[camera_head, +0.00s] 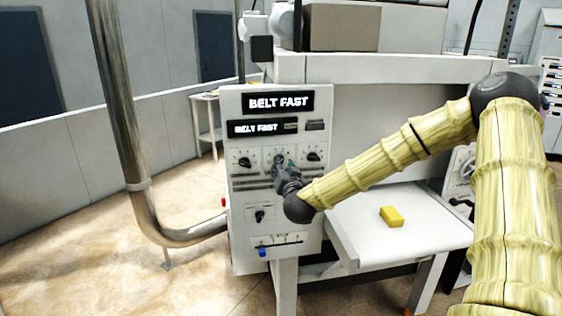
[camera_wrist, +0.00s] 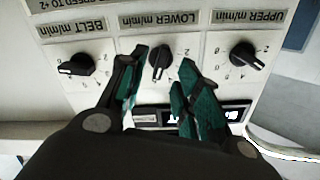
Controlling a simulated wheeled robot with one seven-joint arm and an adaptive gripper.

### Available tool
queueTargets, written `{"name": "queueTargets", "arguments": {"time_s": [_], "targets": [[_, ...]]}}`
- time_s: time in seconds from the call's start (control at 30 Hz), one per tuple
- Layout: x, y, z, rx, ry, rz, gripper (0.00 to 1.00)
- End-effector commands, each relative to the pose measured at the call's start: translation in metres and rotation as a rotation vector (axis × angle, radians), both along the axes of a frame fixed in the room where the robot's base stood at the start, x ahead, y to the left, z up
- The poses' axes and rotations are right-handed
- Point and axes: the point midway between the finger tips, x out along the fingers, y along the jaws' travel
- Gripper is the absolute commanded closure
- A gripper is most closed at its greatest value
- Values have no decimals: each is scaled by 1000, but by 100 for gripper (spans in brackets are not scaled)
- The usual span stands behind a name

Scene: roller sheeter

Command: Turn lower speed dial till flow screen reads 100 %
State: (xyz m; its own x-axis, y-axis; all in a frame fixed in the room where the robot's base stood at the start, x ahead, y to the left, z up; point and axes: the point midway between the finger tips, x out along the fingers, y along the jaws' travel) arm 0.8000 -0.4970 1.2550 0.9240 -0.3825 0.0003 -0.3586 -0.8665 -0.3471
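The lower speed dial (camera_wrist: 160,61) is a black knob under the label "LOWER m/min", upside down in the wrist view. It is the middle one of three dials. My gripper (camera_wrist: 164,58) has its green fingertips apart, one on each side of this knob, with a visible gap on both sides. In the head view my gripper (camera_head: 281,164) is at the panel's middle dial and largely hides it. Two black screens, the upper (camera_head: 278,102) and the lower (camera_head: 256,128), both read "BELT FAST". No percentage is legible.
The belt dial (camera_wrist: 79,66) and upper dial (camera_wrist: 247,56) flank the lower dial closely. Below on the panel (camera_head: 238,210) are another black knob (camera_head: 259,215) and a blue slider (camera_head: 262,252). A yellow block (camera_head: 391,216) lies on the white table (camera_head: 440,235). A metal pipe (camera_head: 118,90) stands left.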

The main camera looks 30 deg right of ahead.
Motion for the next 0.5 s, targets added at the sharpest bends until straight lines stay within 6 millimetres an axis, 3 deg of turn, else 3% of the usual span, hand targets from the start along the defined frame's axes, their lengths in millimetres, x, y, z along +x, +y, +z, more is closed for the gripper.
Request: {"name": "queueTargets", "arguments": {"time_s": [0.2, 0.5], "targets": [[21, -9, 1, 0, 2, -1, 67], [34, -14, 0, 0, 1, 1, 67]]}}
